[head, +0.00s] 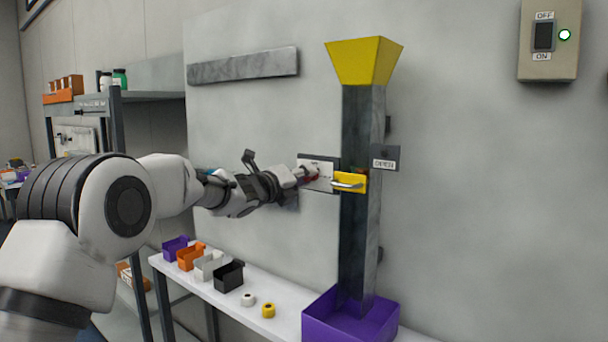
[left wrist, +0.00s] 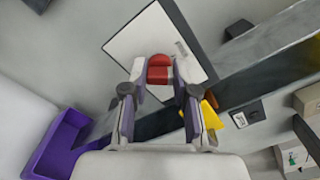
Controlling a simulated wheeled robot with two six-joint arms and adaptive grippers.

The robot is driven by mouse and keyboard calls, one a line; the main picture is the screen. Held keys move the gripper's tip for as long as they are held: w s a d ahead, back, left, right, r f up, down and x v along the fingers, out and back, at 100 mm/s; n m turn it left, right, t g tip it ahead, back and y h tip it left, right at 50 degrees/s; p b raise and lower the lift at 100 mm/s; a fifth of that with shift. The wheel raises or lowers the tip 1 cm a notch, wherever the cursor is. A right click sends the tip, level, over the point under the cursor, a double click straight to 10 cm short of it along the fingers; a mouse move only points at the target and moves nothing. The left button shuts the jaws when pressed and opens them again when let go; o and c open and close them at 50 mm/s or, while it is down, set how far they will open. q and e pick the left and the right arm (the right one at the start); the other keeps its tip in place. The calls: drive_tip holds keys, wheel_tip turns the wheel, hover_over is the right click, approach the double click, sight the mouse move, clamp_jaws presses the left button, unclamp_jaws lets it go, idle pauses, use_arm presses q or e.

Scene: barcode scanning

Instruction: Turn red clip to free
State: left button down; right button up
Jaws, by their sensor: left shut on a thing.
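The red clip (left wrist: 158,70) sits on a white plate (left wrist: 124,44) on the wall. In the left wrist view, my left gripper (left wrist: 159,82) has its two fingers closed on either side of the clip. In the head view, my left gripper (head: 305,174) reaches the white plate (head: 317,162) just left of the grey chute, and only a little red shows there. The lettering on the plate is too small to read. My right gripper is not in view.
A grey chute (head: 357,240) with a yellow funnel (head: 364,60) stands right of the plate. A yellow block with a handle (head: 350,183) is close to the gripper. A purple bin (head: 318,326) stands below. Small boxes (head: 229,276) line the white shelf.

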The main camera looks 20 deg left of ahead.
use_arm(q)
drive_tip(key=shift+a+r+n+p, duration=0.15)
drive_tip(key=shift+n+p, duration=0.6)
drive_tip(key=shift+n, duration=1.15)
drive_tip(key=shift+d+r+n+p, duration=0.2)
drive_tip(key=shift+n+p, duration=0.55)
drive_tip(key=shift+n, duration=1.15)
drive_tip(key=c, duration=1.1)
unclamp_jaws()
drive_tip(key=shift+o, duration=1)
drive_tip(key=shift+f, duration=0.1)
drive_tip(key=v, duration=1.1)
drive_tip(key=shift+s+a+f, duration=0.2)
drive_tip(key=shift+s+a, duration=0.05)
drive_tip(key=shift+s, duration=0.05)
